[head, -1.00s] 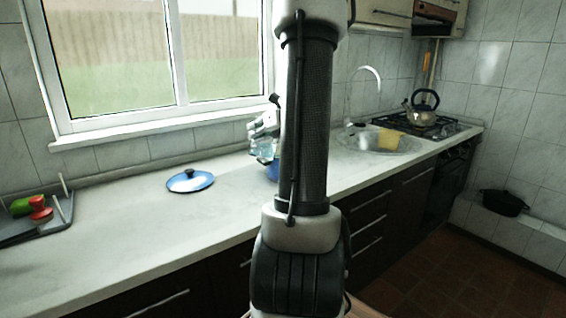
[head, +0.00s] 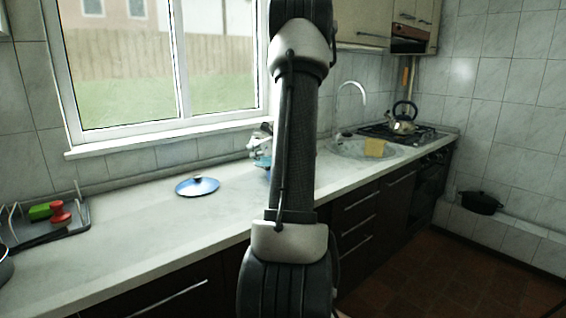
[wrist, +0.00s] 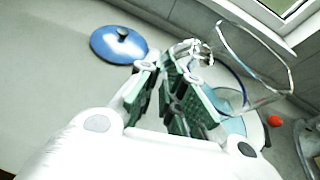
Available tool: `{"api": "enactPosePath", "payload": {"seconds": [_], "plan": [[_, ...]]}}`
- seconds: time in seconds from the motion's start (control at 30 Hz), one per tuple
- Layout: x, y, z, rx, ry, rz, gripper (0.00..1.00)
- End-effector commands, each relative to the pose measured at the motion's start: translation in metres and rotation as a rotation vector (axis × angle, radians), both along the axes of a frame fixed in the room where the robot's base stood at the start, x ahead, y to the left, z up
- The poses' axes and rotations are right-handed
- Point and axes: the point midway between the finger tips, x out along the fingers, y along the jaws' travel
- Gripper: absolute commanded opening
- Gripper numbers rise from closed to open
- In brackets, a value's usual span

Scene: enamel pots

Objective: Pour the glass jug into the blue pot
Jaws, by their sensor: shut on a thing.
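My gripper (head: 260,138) is above the counter, beside my arm column. In the wrist view its green-padded fingers (wrist: 180,88) are close together at the handle side of the clear glass jug (wrist: 262,60), shut on it. Pale blue liquid (wrist: 236,126) shows at the jug's lower part. In the head view the jug (head: 263,160) is small and partly hidden by my arm; its exact tilt is hard to tell. Only a sliver of the blue pot (head: 268,176) shows below it, the rest hidden behind my arm. Whether any liquid is flowing cannot be seen.
A blue lid (head: 197,186) with a dark knob lies on the counter (head: 130,240), left of the pot. A dish rack (head: 75,228) stands far left. The sink (head: 350,150), stove and kettle (head: 403,118) are to the right. The window wall runs behind.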

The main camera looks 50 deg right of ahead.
Motion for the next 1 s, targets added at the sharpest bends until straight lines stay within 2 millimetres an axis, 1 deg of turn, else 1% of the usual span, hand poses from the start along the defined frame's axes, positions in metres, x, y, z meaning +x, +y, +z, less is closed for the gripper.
{"api": "enactPosePath", "payload": {"seconds": [0.13, 0.33, 0.5, 1.0], "plan": [[0.001, -0.004, 0.004, -0.016, -0.004, 0.001, 0.00], [0.002, -0.004, 0.032, -0.022, -0.007, 0.002, 0.00], [0.002, -0.004, 0.047, -0.019, -0.005, 0.001, 0.00], [0.002, -0.005, 0.050, -0.017, -0.005, 0.017, 0.00]]}}
